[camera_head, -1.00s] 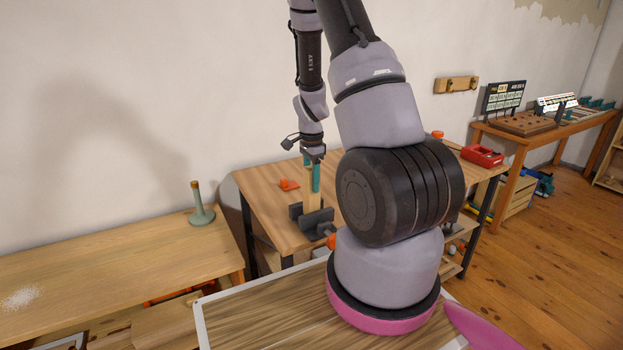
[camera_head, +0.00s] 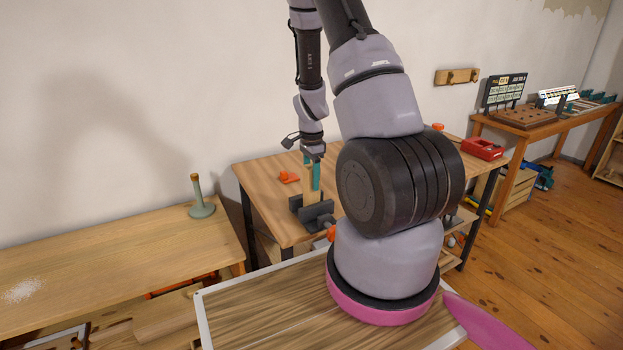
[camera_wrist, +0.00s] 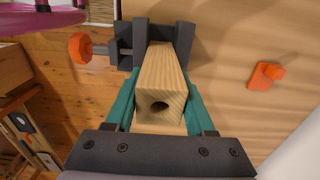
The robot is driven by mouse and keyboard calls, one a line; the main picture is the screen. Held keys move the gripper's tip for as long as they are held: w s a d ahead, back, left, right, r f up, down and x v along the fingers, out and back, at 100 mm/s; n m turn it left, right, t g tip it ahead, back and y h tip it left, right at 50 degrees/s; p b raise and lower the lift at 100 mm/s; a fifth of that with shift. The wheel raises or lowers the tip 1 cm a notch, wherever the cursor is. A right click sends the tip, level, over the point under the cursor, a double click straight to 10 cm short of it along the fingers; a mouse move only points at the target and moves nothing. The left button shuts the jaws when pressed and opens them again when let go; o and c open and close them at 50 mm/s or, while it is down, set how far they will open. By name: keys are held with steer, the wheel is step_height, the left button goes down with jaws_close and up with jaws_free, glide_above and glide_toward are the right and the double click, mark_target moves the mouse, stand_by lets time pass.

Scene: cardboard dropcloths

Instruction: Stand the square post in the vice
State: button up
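The square post (camera_wrist: 160,78) is pale wood with a dark round hole in the end facing the wrist camera. It stands upright, its far end between the jaws of the dark grey vice (camera_wrist: 185,38); whether it rests on the vice's floor is hidden. My gripper (camera_wrist: 160,100) points down, its teal fingers on two opposite sides of the post and seemingly touching it near their tips. In the head view the post (camera_head: 308,188) and my gripper (camera_head: 311,176) are above the vice (camera_head: 318,218) on the wooden workbench (camera_head: 265,195).
An orange object (camera_head: 288,177) lies on the bench beside the vice; the vice has an orange-knobbed handle (camera_wrist: 81,47). A lower table (camera_head: 110,250) with a green-based stand (camera_head: 202,210) is at left. A red box (camera_head: 483,149) sits at the bench's right end.

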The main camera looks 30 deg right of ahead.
steer(key=o, duration=0.4)
steer(key=shift+r, duration=0.1)
step_height(320, 180, up, 11)
steer(key=shift+f, duration=0.2)
stand_by(0.4)
